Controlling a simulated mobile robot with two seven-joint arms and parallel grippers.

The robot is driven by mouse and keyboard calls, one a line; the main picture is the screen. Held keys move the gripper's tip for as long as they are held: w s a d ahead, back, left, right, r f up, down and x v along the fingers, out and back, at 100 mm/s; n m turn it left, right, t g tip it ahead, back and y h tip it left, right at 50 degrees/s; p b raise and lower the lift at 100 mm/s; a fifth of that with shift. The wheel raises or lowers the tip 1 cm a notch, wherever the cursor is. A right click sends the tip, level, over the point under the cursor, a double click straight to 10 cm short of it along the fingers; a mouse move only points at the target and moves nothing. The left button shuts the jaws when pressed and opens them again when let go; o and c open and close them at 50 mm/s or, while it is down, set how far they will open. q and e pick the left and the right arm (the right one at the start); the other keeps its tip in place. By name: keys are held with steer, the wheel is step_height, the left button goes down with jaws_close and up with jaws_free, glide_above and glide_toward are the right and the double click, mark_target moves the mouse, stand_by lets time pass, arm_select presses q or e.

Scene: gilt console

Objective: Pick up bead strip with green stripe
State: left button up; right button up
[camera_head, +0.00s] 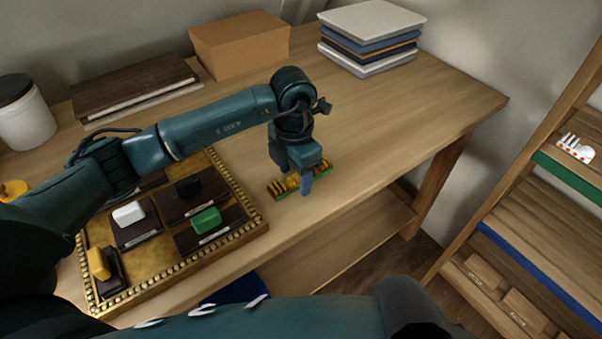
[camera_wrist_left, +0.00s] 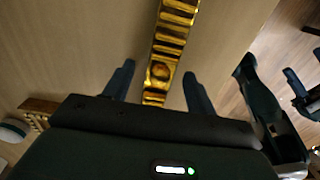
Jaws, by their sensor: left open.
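The bead strip with a green stripe (camera_head: 320,176) lies on the wooden table just right of the gilt-edged tray, gold-yellow with dark gaps and a green edge. My left gripper (camera_head: 302,186) points down at it and hides part of its middle. In the left wrist view the ribbed gold strip (camera_wrist_left: 175,35) runs lengthwise between the two spread fingers of my left gripper (camera_wrist_left: 159,88). The fingers are open, with a gap on each side of the strip. Dark parts at the right edge of the wrist view may be my right gripper; its jaws are unclear.
The gilt beaded tray (camera_head: 249,234) holds several dark blocks with coloured tops. A cardboard box (camera_head: 240,45), a stack of books (camera_head: 370,45) and a white jar (camera_head: 25,120) stand at the back. A shelf rack (camera_head: 540,200) stands right. The table right of the strip is clear.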

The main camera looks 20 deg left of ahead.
arm_select(q)
steer(key=shift+c, duration=0.5)
steer(key=c, duration=1)
steer(key=shift+r, duration=0.1)
